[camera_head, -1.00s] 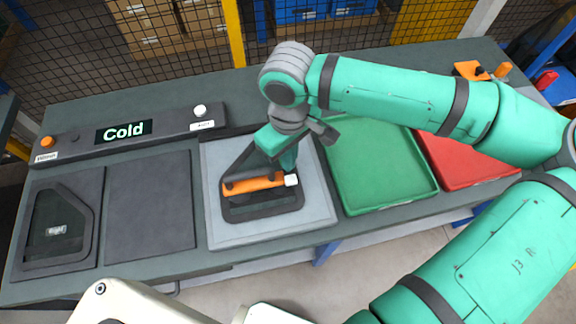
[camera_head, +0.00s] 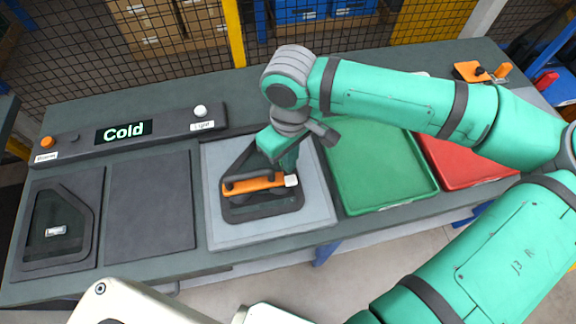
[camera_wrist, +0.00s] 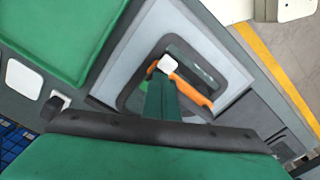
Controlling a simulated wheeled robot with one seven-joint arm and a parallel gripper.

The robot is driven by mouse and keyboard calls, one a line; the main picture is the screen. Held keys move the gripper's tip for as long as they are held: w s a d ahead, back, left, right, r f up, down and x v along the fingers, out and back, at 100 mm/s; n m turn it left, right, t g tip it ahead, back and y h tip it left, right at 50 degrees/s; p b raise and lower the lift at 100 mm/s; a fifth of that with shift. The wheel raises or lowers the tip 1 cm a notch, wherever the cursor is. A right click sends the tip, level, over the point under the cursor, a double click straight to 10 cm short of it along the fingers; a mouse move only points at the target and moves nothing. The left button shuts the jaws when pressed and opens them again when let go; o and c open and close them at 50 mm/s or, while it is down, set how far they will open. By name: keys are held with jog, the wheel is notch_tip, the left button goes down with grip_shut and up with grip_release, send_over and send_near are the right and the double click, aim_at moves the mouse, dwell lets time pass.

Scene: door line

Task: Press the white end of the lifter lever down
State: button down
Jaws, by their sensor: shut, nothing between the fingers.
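The lifter lever (camera_head: 252,185) is an orange bar with a white end (camera_head: 291,180) at its right. It lies across a dark door panel (camera_head: 262,210) on the light grey plate (camera_head: 318,213). In the wrist view the orange lever (camera_wrist: 193,88) and its white end (camera_wrist: 168,64) also show. My gripper (camera_head: 289,168) is shut and empty, pointing down at the white end from just above it. In the wrist view its green fingers reach right up to the white end. I cannot tell whether they touch it.
A green tray (camera_head: 380,205) and a red tray (camera_head: 462,180) stand to the right. A dark control bar with a "Cold" display (camera_head: 123,132), an orange button (camera_head: 47,141) and a white button (camera_head: 200,111) runs along the back left. Another door panel (camera_head: 87,235) lies at far left.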

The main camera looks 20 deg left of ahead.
jog(key=shift+d+f, duration=0.1)
jog(key=shift+f, duration=0.1)
jog(key=shift+s+f, duration=0.1)
jog(key=shift+f, duration=0.15)
jog(key=shift+f, duration=0.7)
dwell(0.6)
jog(key=shift+f, duration=0.4)
dwell(0.4)
jog(key=shift+r, duration=3.5)
